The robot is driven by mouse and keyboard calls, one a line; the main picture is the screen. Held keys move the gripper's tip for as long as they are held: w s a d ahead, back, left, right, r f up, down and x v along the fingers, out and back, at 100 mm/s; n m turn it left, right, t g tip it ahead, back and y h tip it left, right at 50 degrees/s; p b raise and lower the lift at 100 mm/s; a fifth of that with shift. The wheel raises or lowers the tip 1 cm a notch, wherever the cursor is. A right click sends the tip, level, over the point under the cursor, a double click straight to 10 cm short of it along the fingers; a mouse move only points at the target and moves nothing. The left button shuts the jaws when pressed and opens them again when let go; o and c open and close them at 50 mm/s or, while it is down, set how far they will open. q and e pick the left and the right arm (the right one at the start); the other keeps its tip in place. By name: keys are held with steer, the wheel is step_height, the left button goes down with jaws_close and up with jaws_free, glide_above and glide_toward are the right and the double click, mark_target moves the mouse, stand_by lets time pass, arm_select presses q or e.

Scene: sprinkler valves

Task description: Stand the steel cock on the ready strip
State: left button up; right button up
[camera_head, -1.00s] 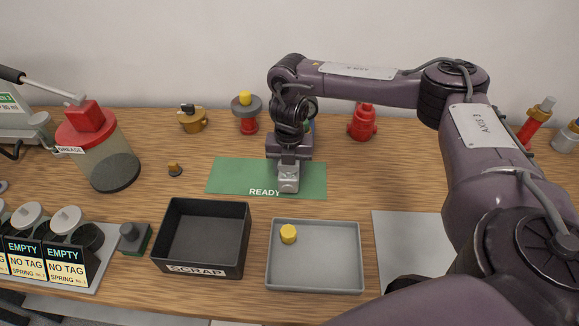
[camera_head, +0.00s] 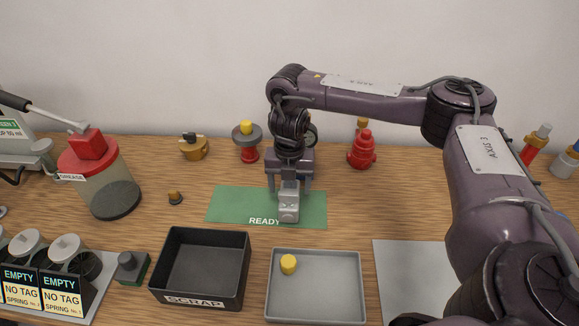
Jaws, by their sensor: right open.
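The steel cock (camera_head: 288,209), a small light-grey metal piece, is on the green ready strip (camera_head: 233,204), right of the middle and close to the READY lettering. It looks upright. My right gripper (camera_head: 289,187) is above and just behind it, pointing down, with its fingers apart on either side of the cock's top. The gripper hides the area behind the cock, and I cannot tell whether a finger touches it. My left gripper is not in view.
A black scrap bin (camera_head: 245,272) and a grey tray (camera_head: 318,320) with a yellow cap stand in front of the strip. A brass valve (camera_head: 194,149), a grey-and-red valve (camera_head: 248,146) and a red hydrant-like valve (camera_head: 362,152) stand behind. A grease jar (camera_head: 113,172) is left.

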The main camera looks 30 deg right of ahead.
step_height(320, 180, up, 8)
steer(key=p, duration=0.1)
steer(key=shift+f+p, duration=0.25)
steer(key=shift+p, duration=0.1)
